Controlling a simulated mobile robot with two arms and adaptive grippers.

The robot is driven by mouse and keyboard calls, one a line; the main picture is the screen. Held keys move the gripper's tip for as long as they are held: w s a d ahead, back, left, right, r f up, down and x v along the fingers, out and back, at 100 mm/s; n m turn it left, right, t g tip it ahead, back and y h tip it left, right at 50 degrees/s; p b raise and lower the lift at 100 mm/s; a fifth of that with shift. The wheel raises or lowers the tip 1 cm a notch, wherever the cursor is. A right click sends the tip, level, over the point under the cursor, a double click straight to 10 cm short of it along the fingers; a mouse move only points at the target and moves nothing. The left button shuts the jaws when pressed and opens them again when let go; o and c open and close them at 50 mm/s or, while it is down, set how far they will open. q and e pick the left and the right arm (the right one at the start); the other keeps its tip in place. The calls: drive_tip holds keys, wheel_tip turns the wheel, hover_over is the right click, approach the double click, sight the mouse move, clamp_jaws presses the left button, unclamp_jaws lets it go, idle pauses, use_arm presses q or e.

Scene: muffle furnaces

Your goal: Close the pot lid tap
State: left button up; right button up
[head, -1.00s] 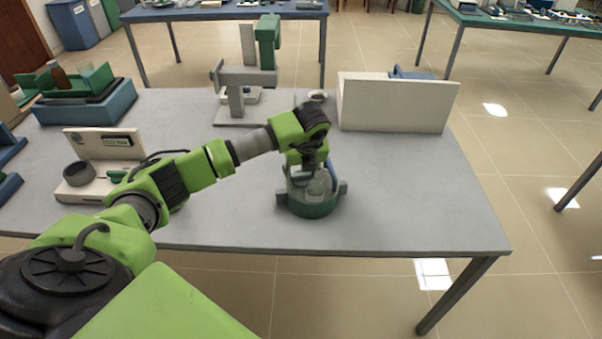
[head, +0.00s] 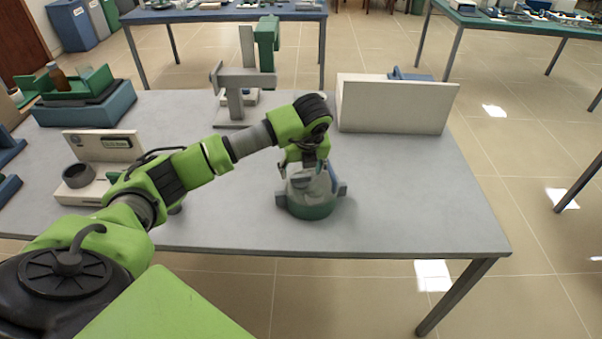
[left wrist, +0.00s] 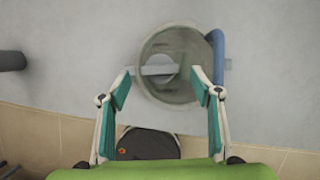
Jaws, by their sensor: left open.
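The pot (head: 312,210) stands on the grey table near its front edge, with a green base, grey side lugs and a greyish lid partly hidden by my gripper. In the left wrist view the round, see-through lid (left wrist: 150,88) shows from above, with a pale bar and round knob (left wrist: 161,67) near its middle. A blue curved handle (left wrist: 218,50) runs along its right side. My left gripper (head: 305,172) points down over the pot. Its fingers (left wrist: 163,90) are open and apart, over the lid's near edge, with nothing between them. Contact with the lid cannot be told. My right gripper is out of view.
A pale box-like block (head: 392,105) stands behind and right of the pot. A grey and green stand (head: 236,95) is at the back. A cream device (head: 100,147) and a blue-green tray unit (head: 88,108) are on the left. The table's right front is clear.

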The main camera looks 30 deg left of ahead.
use_arm(q)
drive_tip(key=v, duration=0.9)
idle(0.3)
